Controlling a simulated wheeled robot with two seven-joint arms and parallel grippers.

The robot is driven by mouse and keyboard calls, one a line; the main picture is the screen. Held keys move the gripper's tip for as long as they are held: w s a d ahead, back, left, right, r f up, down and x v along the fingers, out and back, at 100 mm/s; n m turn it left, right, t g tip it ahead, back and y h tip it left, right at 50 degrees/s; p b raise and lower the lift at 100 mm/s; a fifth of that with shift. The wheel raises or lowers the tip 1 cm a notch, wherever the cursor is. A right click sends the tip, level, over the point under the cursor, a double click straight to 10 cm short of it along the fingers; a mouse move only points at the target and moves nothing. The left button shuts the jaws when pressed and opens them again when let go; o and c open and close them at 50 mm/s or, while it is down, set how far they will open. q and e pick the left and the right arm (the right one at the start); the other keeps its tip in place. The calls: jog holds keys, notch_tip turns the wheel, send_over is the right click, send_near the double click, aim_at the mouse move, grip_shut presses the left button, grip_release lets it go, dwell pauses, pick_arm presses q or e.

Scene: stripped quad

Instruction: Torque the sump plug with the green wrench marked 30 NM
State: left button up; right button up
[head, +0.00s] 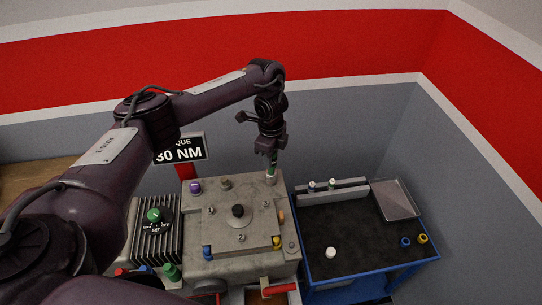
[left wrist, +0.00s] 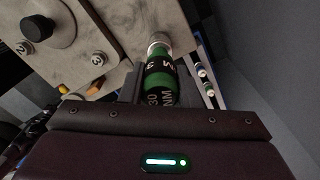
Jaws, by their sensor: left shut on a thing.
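My left gripper (head: 269,142) is shut on the green wrench (head: 272,163) at the back right corner of the grey engine block (head: 215,240). The wrench stands upright, and its lower end meets a pale round fitting (head: 271,178) on the block. In the left wrist view the green wrench (left wrist: 160,78) has a black band and white lettering that reads 30 NM in part. Its far end is at the pale fitting (left wrist: 158,40); I cannot tell how far it is seated. I cannot tell whether this fitting is the sump plug. My right gripper is not in view.
A sign (head: 180,149) reading 30 NM stands behind the block. A blue cart (head: 313,282) on the right carries a rack (head: 335,192), a metal tray (head: 396,199), a white piece (head: 331,253) and small rings. A green dial (head: 154,215) is at left. The cart's middle is mostly clear.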

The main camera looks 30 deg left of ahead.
pick_arm(q)
jog(key=shift+r+n+p, duration=0.15)
jog(key=shift+n+p, duration=0.25)
jog(key=shift+n, duration=0.5)
jog(key=n, duration=0.3)
jog(key=shift+n, duration=0.3)
jog(key=n, duration=0.3)
jog(key=shift+n, duration=0.4)
jog(key=shift+m, duration=1.2)
